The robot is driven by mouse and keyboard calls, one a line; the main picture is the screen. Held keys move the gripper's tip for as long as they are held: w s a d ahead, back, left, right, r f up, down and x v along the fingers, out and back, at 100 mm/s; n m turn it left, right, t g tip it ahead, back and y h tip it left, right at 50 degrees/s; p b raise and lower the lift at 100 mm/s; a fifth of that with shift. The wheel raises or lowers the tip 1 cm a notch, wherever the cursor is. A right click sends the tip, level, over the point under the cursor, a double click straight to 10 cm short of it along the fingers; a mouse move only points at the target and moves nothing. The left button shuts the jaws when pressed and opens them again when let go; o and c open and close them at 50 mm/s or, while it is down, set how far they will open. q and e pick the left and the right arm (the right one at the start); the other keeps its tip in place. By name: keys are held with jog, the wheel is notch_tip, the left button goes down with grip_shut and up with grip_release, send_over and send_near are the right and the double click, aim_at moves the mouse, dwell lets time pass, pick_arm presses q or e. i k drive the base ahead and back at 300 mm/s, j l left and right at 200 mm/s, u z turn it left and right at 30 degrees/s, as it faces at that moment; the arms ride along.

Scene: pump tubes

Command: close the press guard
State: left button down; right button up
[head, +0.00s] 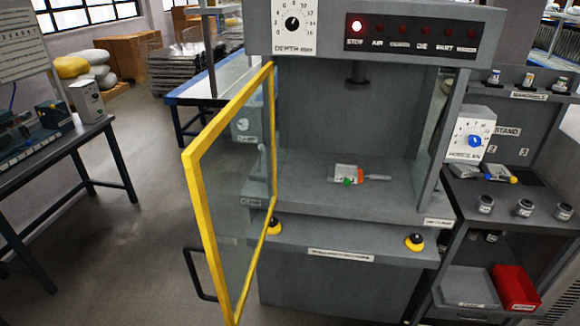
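The press guard (196,196) is a yellow-framed clear panel at the left side of the press opening. It stands swung open, out toward me, with a dark handle (193,275) low on its outer edge. The grey press (330,130) shows its open chamber. Inside, on the press bed (300,195), lies a small part (346,173) with white, green and orange areas and a grey rod end. Neither of my grippers shows in the head view.
Two black buttons on yellow bases, left (274,226) and right (415,241), sit on the front ledge. A stand (490,190) with cups and a red bin (516,286) is at right. Floor at left is clear.

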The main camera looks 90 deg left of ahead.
aim_at(191, 156)
jog(key=k, duration=1.5)
jog(key=k+u, duration=0.1)
jog(key=u, duration=1.95)
